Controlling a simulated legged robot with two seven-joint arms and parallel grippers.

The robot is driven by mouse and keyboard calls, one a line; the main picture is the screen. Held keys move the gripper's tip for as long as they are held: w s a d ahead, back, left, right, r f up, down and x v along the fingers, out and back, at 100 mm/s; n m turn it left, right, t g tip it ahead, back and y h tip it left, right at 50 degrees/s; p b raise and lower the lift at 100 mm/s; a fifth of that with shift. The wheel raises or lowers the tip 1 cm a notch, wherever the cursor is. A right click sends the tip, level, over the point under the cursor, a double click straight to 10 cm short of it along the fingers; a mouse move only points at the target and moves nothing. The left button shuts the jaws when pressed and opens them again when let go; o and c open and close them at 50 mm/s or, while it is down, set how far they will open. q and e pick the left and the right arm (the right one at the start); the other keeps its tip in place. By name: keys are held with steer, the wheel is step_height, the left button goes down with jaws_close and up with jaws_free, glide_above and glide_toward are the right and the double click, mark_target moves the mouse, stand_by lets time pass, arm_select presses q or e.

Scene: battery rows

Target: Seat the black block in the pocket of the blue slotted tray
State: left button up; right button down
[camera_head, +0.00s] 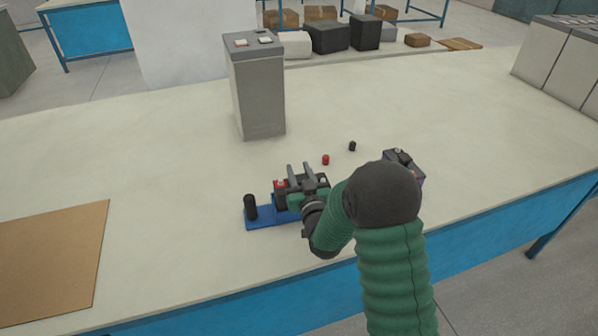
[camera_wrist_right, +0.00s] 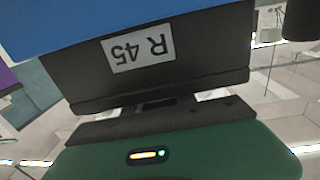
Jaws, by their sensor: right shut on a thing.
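The black block (camera_head: 281,197) has a red cap on top and is at the blue slotted tray (camera_head: 264,217), low on the table near the front edge. My right gripper (camera_head: 304,180) is shut on the block. In the right wrist view the block (camera_wrist_right: 195,48) fills the middle and carries an upside-down "R 45" label. The blue tray (camera_wrist_right: 90,20) shows directly beyond it there. My gripper and arm hide part of the block and tray, so I cannot tell how deep the block sits in the pocket. My left gripper is out of view.
A black cylinder (camera_head: 250,207) stands at the tray's left end. A red cap (camera_head: 325,160) and a black cap (camera_head: 352,146) lie behind. Another dark block (camera_head: 402,158) is right, partly behind my arm. A tall grey box (camera_head: 258,90) and brown board (camera_head: 45,255) flank free table.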

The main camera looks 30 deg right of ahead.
steer(key=shift+f, duration=0.1)
steer(key=c, duration=1.4)
jaws_free()
steer(key=o, duration=0.5)
steer(key=shift+s+a+f, duration=0.1)
steer(key=shift+s+f, duration=0.1)
steer(key=shift+f, duration=0.1)
steer(key=b+v, duration=0.1)
steer(key=v, duration=0.5)
steer(key=shift+s+a, duration=0.1)
steer(key=shift+s, duration=0.2)
steer(key=shift+r+p+v, duration=0.15)
steer(key=shift+p+v, duration=2.35)
steer(key=shift+p, duration=0.75)
steer(key=shift+r+p+v, duration=0.1)
steer(key=shift+p+v, duration=2.35)
steer(key=shift+p, duration=0.8)
